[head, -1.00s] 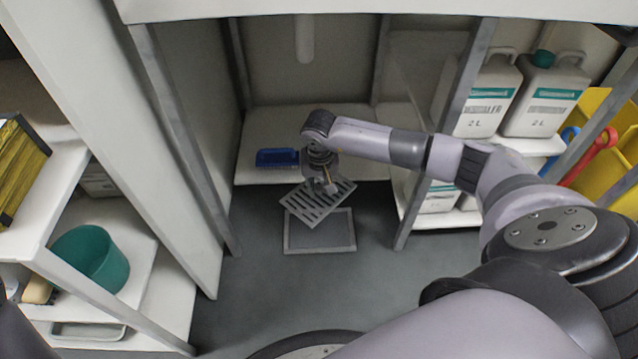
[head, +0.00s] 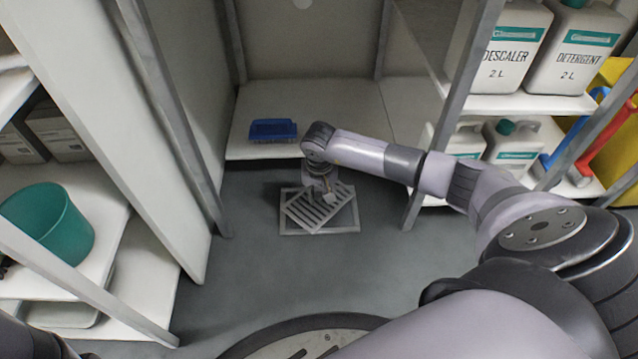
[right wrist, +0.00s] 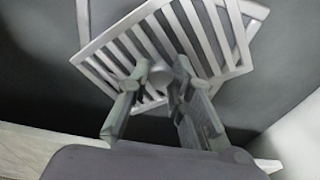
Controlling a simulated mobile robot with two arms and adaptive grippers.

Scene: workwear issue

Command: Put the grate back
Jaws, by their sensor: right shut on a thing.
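The grate (head: 318,213) is a light grey slatted plate. My right gripper (head: 326,196) is shut on it near its middle; in the right wrist view my gripper (right wrist: 160,85) closes about a small round knob on the grate (right wrist: 120,58). The grate is over a square floor frame (head: 346,230), turned at an angle to it, so its corners do not line up with the frame's sides. Part of the frame (right wrist: 83,20) shows past the grate in the right wrist view. I cannot tell whether the grate touches the frame. My left gripper is out of view.
A low white shelf (head: 330,110) with a blue brush (head: 272,130) is behind the frame. Metal posts (head: 418,190) stand either side. White jugs (head: 575,50) are on the right shelves, a teal bucket (head: 50,222) on the left. The grey floor (head: 265,275) in front is clear.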

